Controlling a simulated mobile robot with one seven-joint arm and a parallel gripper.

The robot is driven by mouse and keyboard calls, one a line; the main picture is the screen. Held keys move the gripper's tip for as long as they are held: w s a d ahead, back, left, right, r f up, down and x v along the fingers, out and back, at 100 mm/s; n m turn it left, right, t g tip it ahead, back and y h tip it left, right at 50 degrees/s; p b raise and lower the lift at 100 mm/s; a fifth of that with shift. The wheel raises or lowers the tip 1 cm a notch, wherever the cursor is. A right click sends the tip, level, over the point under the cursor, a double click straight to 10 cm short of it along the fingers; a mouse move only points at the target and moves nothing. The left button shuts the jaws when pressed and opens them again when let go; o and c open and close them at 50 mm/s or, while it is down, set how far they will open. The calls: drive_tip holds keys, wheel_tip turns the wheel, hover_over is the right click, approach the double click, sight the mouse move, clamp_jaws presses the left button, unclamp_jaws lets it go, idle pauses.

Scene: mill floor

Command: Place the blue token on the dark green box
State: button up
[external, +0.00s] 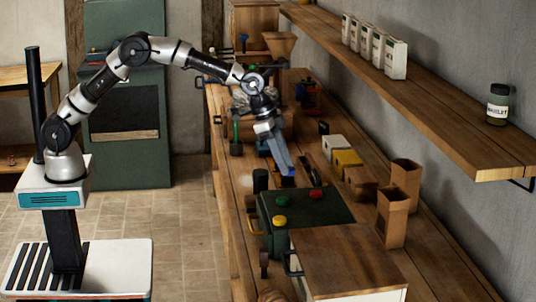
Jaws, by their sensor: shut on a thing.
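The dark green box (325,207) stands on the long wooden bench. A red token (316,194), a green token (283,202) and a yellow token (279,220) lie on its top. My gripper (286,165) points down just behind the box's far edge, above the bench. It is shut on a small blue thing at its fingertips, seemingly the blue token (289,172). The fingers hide part of it, and its exact outline is too small to tell.
A wooden-topped white box (345,262) stands in front of the green box. Open brown cartons (392,217), a yellow box (346,162) and a white box (334,148) line the right. A wall shelf (430,95) overhangs the bench. The green top's middle is clear.

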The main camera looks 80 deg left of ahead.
drive_tip(key=r, duration=0.1)
hover_over(286, 212)
drive_tip(key=s+a, duration=0.1)
drive_tip(key=shift+m, duration=0.4)
drive_tip(key=f, duration=0.3)
drive_tip(key=f+p, duration=0.1)
drive_tip(key=f, duration=0.1)
drive_tip(key=shift+s+d, duration=0.15)
drive_tip(key=shift+d, duration=0.1)
drive_tip(key=shift+f, duration=2.5)
drive_tip(key=o, duration=0.6)
drive_tip(key=shift+f, duration=0.1)
drive_tip(key=shift+c, duration=0.2)
drive_tip(key=shift+o, duration=0.8)
